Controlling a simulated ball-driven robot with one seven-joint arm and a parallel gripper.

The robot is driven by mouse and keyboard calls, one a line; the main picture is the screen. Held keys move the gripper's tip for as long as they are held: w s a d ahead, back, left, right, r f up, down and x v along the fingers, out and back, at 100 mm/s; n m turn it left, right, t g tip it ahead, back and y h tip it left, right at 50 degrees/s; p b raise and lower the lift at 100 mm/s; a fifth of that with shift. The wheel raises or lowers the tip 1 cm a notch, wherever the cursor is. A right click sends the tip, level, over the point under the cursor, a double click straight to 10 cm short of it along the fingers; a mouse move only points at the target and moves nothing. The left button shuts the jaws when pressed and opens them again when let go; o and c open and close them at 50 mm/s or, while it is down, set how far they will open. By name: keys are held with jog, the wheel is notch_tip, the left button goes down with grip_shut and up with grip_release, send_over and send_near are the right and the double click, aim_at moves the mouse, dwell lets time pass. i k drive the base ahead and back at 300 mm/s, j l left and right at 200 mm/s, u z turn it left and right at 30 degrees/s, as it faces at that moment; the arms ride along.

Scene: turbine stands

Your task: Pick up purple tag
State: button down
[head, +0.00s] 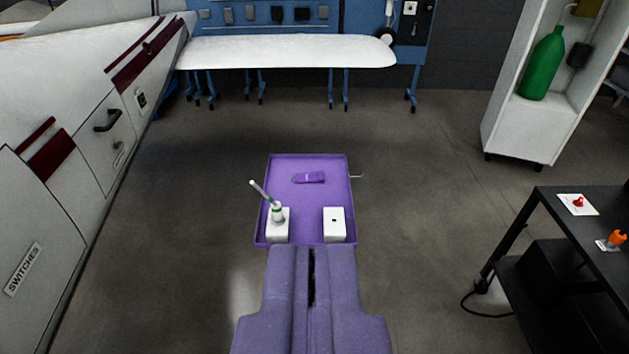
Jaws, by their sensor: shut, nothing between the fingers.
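The purple tag (309,177) lies flat in the far half of a purple tray (300,160), near its middle. Its colour is close to the tray's. My gripper (311,250) comes up from the bottom of the head view, with its two fingers together and only a thin dark gap between them. It holds nothing. The fingertips show at the tray's near edge, short of the tag. I cannot tell how high they are above the tray.
Two white blocks (334,224) stand at the tray's near corners; the left one bears a white stick-like tool (264,198). A dark table (560,215) is at right, a white cabinet (535,115) at back right, a white panelled body (75,150) at left. Grey floor surrounds the tray.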

aim_at(308, 177)
jog(key=i+l+u, duration=0.1)
jog(key=i, duration=0.4)
jog(key=i+l, duration=0.25)
jog(key=i, duration=0.3)
jog(key=i+l+u, duration=0.15)
jog(key=i, duration=0.35)
jog(key=i+l, duration=0.3)
jog(key=i, duration=0.2)
jog(key=i+l+u, duration=0.15)
jog(key=i, duration=0.4)
jog(key=l, duration=0.1)
